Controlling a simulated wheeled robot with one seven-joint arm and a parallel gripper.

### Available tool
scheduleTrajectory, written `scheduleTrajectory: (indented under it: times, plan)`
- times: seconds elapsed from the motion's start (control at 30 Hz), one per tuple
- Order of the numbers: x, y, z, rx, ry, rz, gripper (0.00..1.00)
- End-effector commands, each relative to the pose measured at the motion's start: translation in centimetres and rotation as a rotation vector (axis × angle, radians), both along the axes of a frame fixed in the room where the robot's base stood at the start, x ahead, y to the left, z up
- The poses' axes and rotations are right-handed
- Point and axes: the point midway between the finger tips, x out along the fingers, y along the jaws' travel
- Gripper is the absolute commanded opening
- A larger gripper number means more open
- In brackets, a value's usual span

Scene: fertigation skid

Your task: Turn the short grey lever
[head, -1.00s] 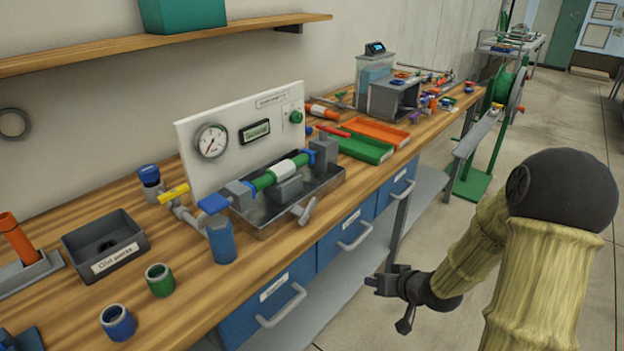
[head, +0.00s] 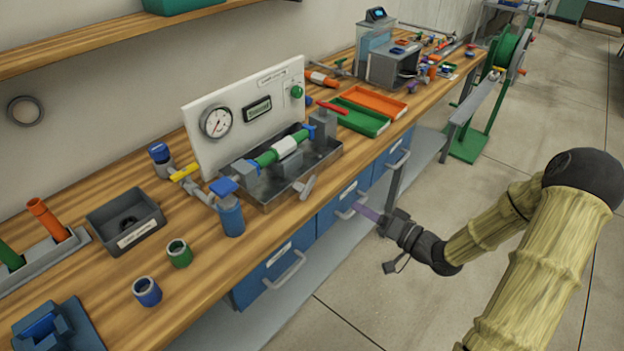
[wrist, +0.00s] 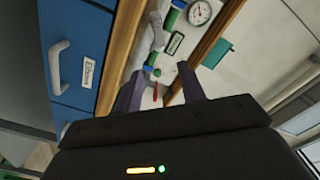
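A short grey lever (head: 304,187) sticks out at the front of the metal tray (head: 262,200) on the workbench, below a green and white pipe (head: 284,147). My gripper (head: 362,211) is in front of the bench, to the right of the lever and lower in the picture, apart from it. In the wrist view, the two dark fingers of my gripper (wrist: 160,84) stand wide apart with nothing between them. That view shows the bench and gauge panel (wrist: 190,32) tilted; I cannot clearly make out the lever there.
A yellow lever (head: 184,172), a blue handle (head: 223,186) and a red lever (head: 333,108) are on the same pipework. A blue cylinder (head: 231,216) stands left of the grey lever. Drawer handles (head: 286,271) jut from the bench front.

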Motion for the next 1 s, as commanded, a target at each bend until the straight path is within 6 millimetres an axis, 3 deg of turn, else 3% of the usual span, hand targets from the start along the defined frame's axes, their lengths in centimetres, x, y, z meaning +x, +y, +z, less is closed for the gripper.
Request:
scheduleTrajectory:
  times: [1.0]
  plan:
    - [9.9, 12.8, 0.1, -0.002, -0.001, 0.002, 0.40]
